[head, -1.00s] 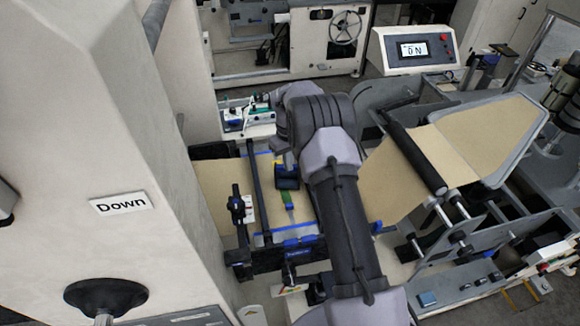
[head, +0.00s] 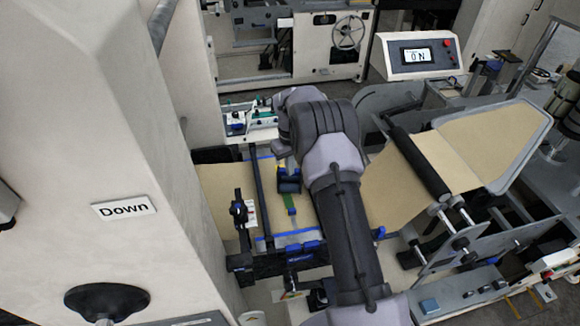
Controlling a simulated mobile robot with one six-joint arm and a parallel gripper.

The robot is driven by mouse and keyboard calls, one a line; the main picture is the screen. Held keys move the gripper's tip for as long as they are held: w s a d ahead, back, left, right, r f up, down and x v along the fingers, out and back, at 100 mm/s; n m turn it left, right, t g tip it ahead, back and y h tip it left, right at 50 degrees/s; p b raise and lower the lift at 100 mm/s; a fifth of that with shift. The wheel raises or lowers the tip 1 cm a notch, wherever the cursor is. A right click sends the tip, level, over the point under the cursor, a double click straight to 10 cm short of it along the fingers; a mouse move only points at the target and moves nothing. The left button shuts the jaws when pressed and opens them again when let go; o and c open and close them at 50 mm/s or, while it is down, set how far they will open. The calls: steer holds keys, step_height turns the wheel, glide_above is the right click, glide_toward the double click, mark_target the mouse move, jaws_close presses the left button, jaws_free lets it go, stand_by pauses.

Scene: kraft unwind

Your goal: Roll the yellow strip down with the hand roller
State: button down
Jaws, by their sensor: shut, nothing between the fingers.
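My arm (head: 335,190) crosses the middle of the head view and hides part of the work area. My gripper does not show; it seems hidden behind the arm. A small dark blue item (head: 288,184) with a yellowish patch beside it stands on the web bed left of my arm. A thin green piece (head: 290,203), like a handle, lies just in front of it. I cannot tell whether either is the hand roller. I cannot make out the yellow strip clearly.
Brown kraft web (head: 217,190) runs under a dark crossbar (head: 259,195) and reappears right of my arm beside a black roller (head: 418,163). A large cream machine housing (head: 95,150) fills the left. A control box (head: 418,55) stands at the back right.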

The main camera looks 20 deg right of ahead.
steer(key=s, duration=0.1)
steer(key=s+b, duration=0.2)
steer(key=s, duration=0.1)
steer(key=shift+s+a+f, duration=0.1)
steer(key=shift+a+f, duration=0.1)
steer(key=shift+a, duration=0.15)
stand_by(0.4)
step_height(320, 180, up, 7)
steer(key=p, duration=0.4)
stand_by(1.0)
